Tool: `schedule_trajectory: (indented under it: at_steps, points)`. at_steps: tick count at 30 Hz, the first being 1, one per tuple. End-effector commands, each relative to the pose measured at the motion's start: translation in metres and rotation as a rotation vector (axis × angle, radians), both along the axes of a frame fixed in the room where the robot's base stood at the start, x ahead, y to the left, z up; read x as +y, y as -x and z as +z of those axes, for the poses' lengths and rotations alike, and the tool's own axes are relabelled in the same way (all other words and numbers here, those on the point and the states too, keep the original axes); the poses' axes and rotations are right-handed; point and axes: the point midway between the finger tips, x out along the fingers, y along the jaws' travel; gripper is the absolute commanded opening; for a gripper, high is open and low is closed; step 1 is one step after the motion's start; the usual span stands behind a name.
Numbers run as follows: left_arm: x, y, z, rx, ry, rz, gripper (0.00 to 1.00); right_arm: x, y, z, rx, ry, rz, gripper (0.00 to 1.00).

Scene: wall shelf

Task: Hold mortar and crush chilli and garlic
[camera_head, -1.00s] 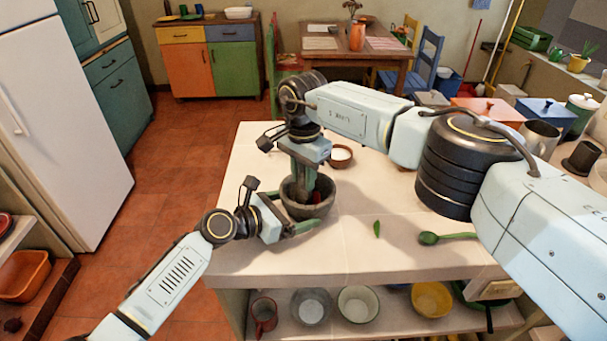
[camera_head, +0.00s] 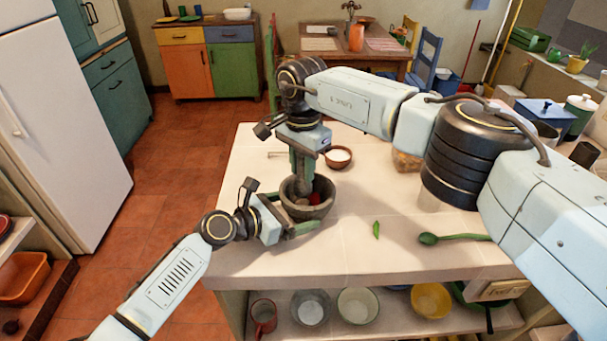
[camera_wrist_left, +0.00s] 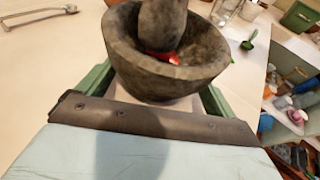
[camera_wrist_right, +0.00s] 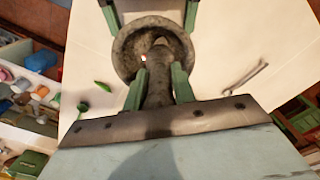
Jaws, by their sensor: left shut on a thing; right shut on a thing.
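The grey stone mortar (camera_head: 318,208) stands on the pale counter near its left edge; it also shows in the left wrist view (camera_wrist_left: 120,62). My left gripper (camera_head: 292,226) is shut on the mortar, its green fingers on either side of the bowl. My right gripper (camera_head: 302,172) is above the mortar, shut on the stone pestle (camera_wrist_right: 158,88), whose lower end is inside the bowl. The pestle also shows in the left wrist view (camera_wrist_left: 163,24). Red chilli (camera_head: 315,198) lies in the bowl beside the pestle. Garlic is not clearly visible; a small pale bit (camera_wrist_left: 174,60) shows by the chilli.
A small bowl of white stuff (camera_head: 338,158) stands behind the mortar. A green leaf (camera_head: 376,230) and a green spoon (camera_head: 455,238) lie to the right. Metal tongs (camera_wrist_right: 245,80) lie on the counter. The counter's front middle is clear.

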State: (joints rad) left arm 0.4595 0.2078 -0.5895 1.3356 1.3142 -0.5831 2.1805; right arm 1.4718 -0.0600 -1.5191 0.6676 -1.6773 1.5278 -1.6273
Motion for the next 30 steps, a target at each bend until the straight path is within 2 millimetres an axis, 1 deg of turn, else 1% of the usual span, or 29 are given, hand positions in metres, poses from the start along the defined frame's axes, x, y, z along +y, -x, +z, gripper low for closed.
schedule_trajectory:
  at_steps: [1,19,30]
  points:
    - [0.000,-0.001,0.004,-0.005,0.005,0.002,0.80,0.000,0.000,0.001,-0.001,-0.001,0.000,0.03]
    - [0.000,-0.002,0.004,-0.005,0.005,0.003,0.80,0.000,0.000,0.000,-0.002,0.001,0.000,0.03]
    - [0.000,-0.002,0.004,-0.006,0.005,0.004,0.80,0.000,0.000,-0.010,-0.001,0.000,-0.001,0.03]
